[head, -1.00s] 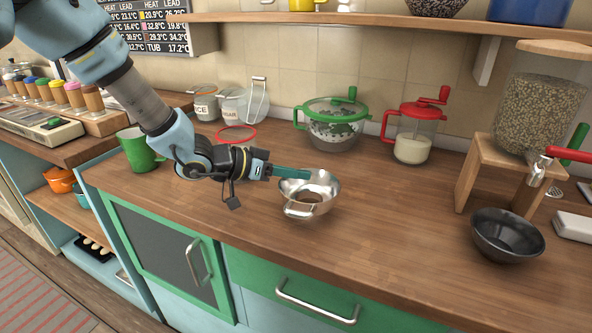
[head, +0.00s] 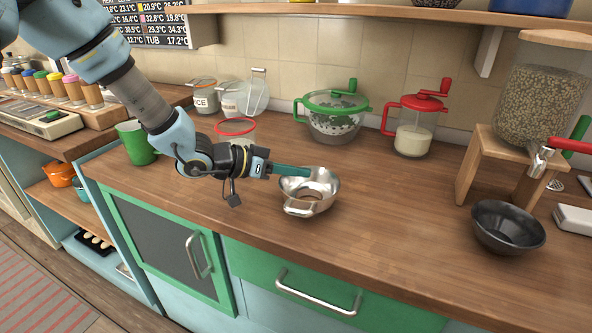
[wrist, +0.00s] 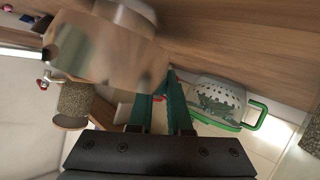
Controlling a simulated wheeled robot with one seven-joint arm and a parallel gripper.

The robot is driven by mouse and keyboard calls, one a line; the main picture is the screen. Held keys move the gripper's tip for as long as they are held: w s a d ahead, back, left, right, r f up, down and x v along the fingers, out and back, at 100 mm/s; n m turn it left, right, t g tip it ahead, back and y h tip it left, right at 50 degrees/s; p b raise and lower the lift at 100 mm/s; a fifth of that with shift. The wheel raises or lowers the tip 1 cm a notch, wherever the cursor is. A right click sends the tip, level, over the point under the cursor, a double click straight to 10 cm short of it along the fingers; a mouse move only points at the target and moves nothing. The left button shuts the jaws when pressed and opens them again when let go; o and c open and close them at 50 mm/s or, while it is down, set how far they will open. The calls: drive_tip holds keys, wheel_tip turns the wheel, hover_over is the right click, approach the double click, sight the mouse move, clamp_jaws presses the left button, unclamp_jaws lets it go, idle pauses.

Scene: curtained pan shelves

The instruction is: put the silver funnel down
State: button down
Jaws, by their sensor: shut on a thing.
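The silver funnel (head: 309,203) is a shiny metal bowl shape with a loop handle at its front. In the head view it is upright, at or just above the wooden counter; whether its base touches the wood I cannot tell. My gripper (head: 304,172) reaches in from the left, its teal fingers shut on the funnel's rim. In the wrist view the funnel (wrist: 100,50) is a large, blurred metallic shape beside the teal fingertips (wrist: 167,82). Its far side and underside are hidden.
A green-lidded colander bowl (head: 335,122) and a red-topped jar (head: 413,138) stand behind. A black bowl (head: 507,228) and a wooden dispenser stand (head: 490,165) are at the right. A green mug (head: 137,143) is at the left. The counter (head: 400,225) between funnel and black bowl is clear.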

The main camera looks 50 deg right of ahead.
drive_tip(key=shift+f, duration=0.3)
drive_tip(key=c, duration=0.8)
unclamp_jaws()
drive_tip(key=shift+c, duration=0.2)
drive_tip(key=c, duration=0.3)
drive_tip(key=shift+c, duration=0.2)
drive_tip(key=shift+w+a+r, duration=0.1)
drive_tip(key=shift+a+r, duration=0.05)
drive_tip(key=shift+w+a+r+p, duration=0.25)
drive_tip(key=shift+a+p, duration=0.15)
drive_tip(key=shift+a, duration=0.1)
drive_tip(key=shift+a, duration=0.1)
